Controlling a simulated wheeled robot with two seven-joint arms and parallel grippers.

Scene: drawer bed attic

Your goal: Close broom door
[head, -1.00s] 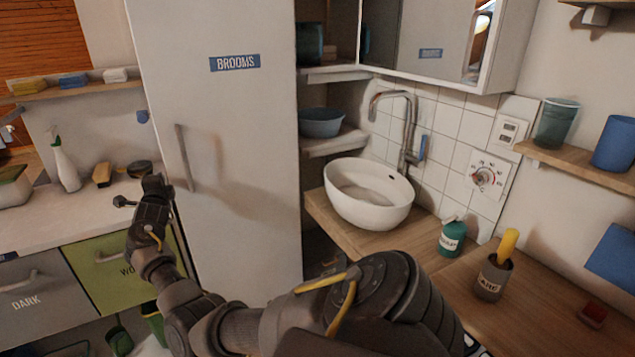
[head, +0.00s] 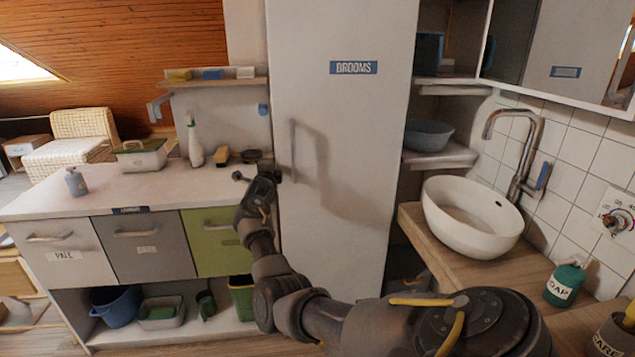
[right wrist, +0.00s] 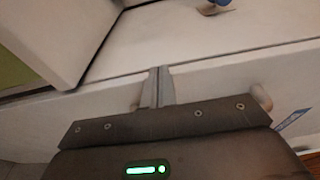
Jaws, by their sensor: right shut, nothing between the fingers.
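The broom door (head: 345,130) is the tall pale front with a blue BROOMS label (head: 353,67) and a vertical handle (head: 293,150) near its left edge. It looks closed or nearly closed; I cannot tell whether a small gap is left. My right gripper (head: 272,178) is at the door's left edge, beside and below the handle. In the right wrist view the fingers (right wrist: 158,85) are together and empty, close to a pale panel edge. Whether they touch it is unclear. My left gripper is out of view.
A counter (head: 110,192) with grey and green drawers (head: 210,240) stands left of the door. A spray bottle (head: 194,142) and a lidded box (head: 142,156) stand on it. Open shelves (head: 445,152) and a white basin (head: 470,215) are to the right.

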